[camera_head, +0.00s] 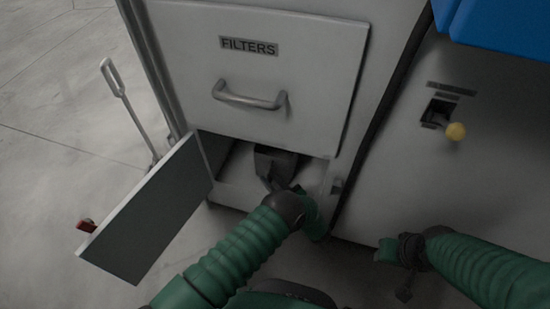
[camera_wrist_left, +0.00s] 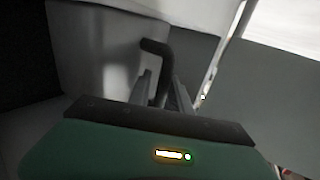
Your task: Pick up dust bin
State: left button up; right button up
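The dust bin (camera_head: 275,160) is a dark grey scoop-like container inside the open lower compartment of the cabinet. In the left wrist view, a dark bent handle (camera_wrist_left: 157,62) stands between the two fingers of my left gripper (camera_wrist_left: 162,85). The fingers look apart, with a small gap beside the handle. In the head view, my left gripper (camera_head: 283,188) is at the compartment opening, just in front of the bin, and partly hidden by my wrist. My right gripper (camera_head: 397,270) is low at the right, away from the bin; its fingers are unclear.
The compartment door (camera_head: 150,215) hangs open to the left. Above is a closed drawer marked FILTERS (camera_head: 260,65) with a bar handle (camera_head: 250,98).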

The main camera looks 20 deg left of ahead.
pick_arm(q)
jog(key=shift+d, duration=0.1)
jog(key=shift+c, duration=1.1)
jog(key=shift+a+f, duration=0.15)
jog(key=shift+a, duration=0.1)
grip_shut()
jog(key=shift+a+f, duration=0.15)
jog(key=shift+a, duration=0.4)
jog(key=shift+d, duration=0.4)
jog(key=shift+a, duration=0.15)
